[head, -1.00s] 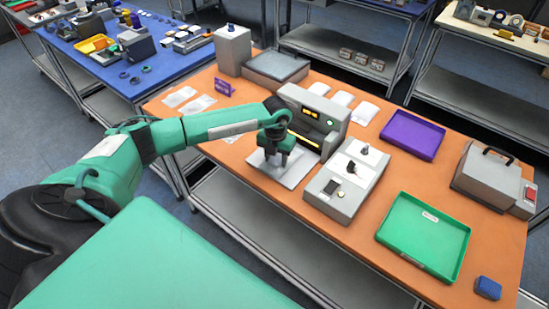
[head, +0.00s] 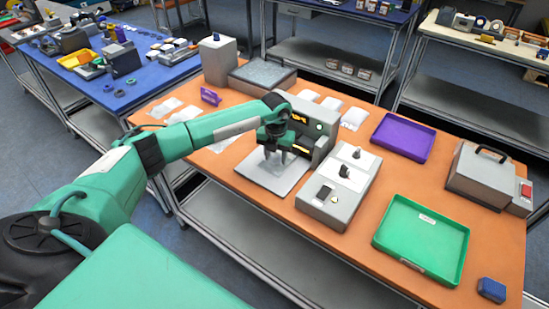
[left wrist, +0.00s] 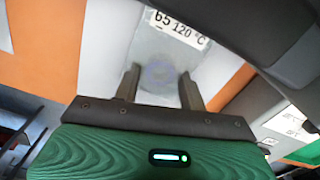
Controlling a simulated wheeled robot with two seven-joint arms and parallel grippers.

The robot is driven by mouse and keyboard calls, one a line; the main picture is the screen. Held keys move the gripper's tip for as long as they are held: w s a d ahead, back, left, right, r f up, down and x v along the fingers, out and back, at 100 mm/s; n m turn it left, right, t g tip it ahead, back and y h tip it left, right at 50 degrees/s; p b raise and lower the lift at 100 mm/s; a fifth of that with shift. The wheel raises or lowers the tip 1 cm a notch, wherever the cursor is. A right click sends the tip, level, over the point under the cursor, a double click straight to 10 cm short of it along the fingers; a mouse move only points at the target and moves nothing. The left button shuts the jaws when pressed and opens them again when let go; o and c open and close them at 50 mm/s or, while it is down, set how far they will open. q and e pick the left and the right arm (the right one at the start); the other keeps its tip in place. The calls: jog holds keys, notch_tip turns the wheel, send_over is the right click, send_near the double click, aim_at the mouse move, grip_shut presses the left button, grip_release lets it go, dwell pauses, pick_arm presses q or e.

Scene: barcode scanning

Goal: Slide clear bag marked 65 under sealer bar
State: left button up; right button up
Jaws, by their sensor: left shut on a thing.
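The clear bag marked 65 (left wrist: 165,45) shows in the left wrist view, with a white label reading "65 120 °C" at its far end. My left gripper (left wrist: 160,85) is shut on its near end, one finger on each side. In the head view my left gripper (head: 276,157) points down over the back part of a pale plate (head: 262,185), close to the front of the grey sealer (head: 308,122). The bag cannot be made out there, and the arm hides part of the sealer. Whether the bag lies under the sealer bar cannot be told.
A grey box with knobs (head: 318,207) stands right of the plate. Green (head: 440,272) and purple (head: 405,154) trays lie further right on the orange table (head: 375,185). Several clear bags (head: 355,112) lie behind the sealer and at the left. A purple sign (head: 210,97) stands at back left.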

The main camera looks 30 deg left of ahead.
pick_arm(q)
jog(key=o, duration=1.1)
jog(key=shift+r, duration=0.1)
